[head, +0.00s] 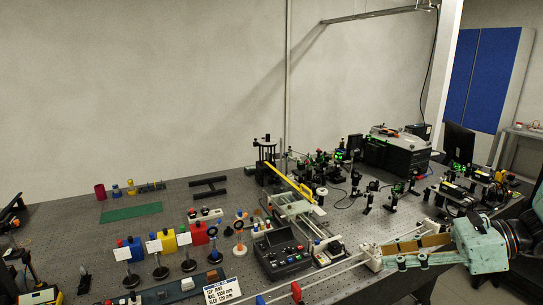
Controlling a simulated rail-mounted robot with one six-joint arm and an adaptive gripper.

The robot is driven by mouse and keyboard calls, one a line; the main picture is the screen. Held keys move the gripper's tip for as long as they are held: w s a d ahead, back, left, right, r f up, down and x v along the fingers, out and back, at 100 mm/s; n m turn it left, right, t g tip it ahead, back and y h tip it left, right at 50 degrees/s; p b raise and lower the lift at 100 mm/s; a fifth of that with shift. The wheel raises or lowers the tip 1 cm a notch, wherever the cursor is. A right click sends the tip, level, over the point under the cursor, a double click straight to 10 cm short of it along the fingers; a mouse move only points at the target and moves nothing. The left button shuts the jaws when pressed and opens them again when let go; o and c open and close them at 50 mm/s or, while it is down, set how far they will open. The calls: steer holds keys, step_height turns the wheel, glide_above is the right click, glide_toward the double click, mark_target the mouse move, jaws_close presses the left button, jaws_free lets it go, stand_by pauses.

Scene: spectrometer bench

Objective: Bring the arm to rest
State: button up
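My gripper (374,257) is at the lower right, at the front right part of the optical bench (190,204). Its pale green body and long fingers lie roughly level and reach left from my black and pale green arm at the right edge. The pale fingertips show close to a white rail. The gap between them is too small to make out, and I cannot tell whether they touch the rail. A brown strip (435,241) shows along the fingers.
A black control box (281,252), a yellow bar (288,182) and coloured blocks on posts (168,242) stand left of my gripper. Optical mounts crowd the bench behind it. A large black instrument (395,155) stands at the back. The bench's back left has a green mat (131,212) and bare surface.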

steer(key=s+a+r+n+g+h+b, duration=0.1)
steer(key=s+a+r+n+g+h, duration=0.3)
steer(key=s+a+n, duration=0.45)
steer(key=s+a+r+n+t+h+b, duration=0.1)
steer(key=s+r+n+h, duration=0.3)
steer(key=s+n, duration=0.3)
steer(key=s+a+r+n+t+h+b, duration=0.1)
steer(key=s+n, duration=0.6)
steer(key=s, duration=0.7)
steer(key=shift+s+r+t+h+b, duration=0.35)
steer(key=shift+r+t+h+b, duration=0.35)
steer(key=shift+r+h, duration=0.9)
